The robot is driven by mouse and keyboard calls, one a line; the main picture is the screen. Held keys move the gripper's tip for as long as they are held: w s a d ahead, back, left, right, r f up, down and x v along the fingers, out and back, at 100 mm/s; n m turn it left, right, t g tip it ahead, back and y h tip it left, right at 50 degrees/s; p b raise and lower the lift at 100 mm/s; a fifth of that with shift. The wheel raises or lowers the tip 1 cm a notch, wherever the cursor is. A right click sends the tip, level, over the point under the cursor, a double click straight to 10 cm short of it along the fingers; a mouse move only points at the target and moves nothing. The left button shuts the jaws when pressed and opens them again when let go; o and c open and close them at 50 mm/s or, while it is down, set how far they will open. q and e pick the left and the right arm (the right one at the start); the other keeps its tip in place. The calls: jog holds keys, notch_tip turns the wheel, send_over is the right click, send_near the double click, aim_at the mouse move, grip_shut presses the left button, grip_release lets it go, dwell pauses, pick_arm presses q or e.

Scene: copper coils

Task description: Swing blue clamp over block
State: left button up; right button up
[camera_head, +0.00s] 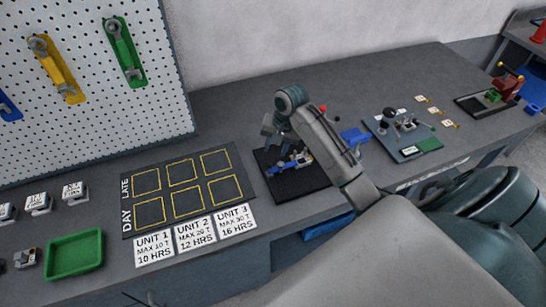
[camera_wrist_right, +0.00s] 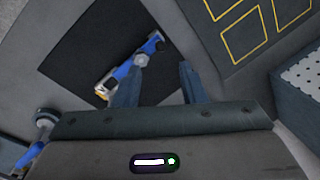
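The blue clamp (camera_head: 290,163) lies on a black mat (camera_head: 312,181) in the middle of the bench, in the head view. In the right wrist view, the blue clamp (camera_wrist_right: 123,72) lies slanted on the mat, with a grey round part along it and a pale and orange piece at its lower end. My right gripper (camera_head: 273,130) is above the mat's back part. Its two fingers are apart and empty (camera_wrist_right: 158,73), and the left finger overlaps part of the clamp in the wrist view. I cannot make out the block clearly. My left gripper is not in view.
A dark board with yellow squares (camera_head: 188,187) lies left of the mat. A green tray (camera_head: 74,254) is further left. A blue part (camera_head: 355,138) and a grey fixture plate (camera_head: 404,150) stand to the right. A pegboard (camera_head: 85,95) rises behind at left.

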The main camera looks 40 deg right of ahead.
jog(key=shift+s+d+r, duration=0.1)
jog(key=shift+r, duration=0.65)
jog(key=shift+s+d+r, duration=0.1)
jog(key=shift+r, duration=0.6)
jog(key=shift+f, duration=0.1)
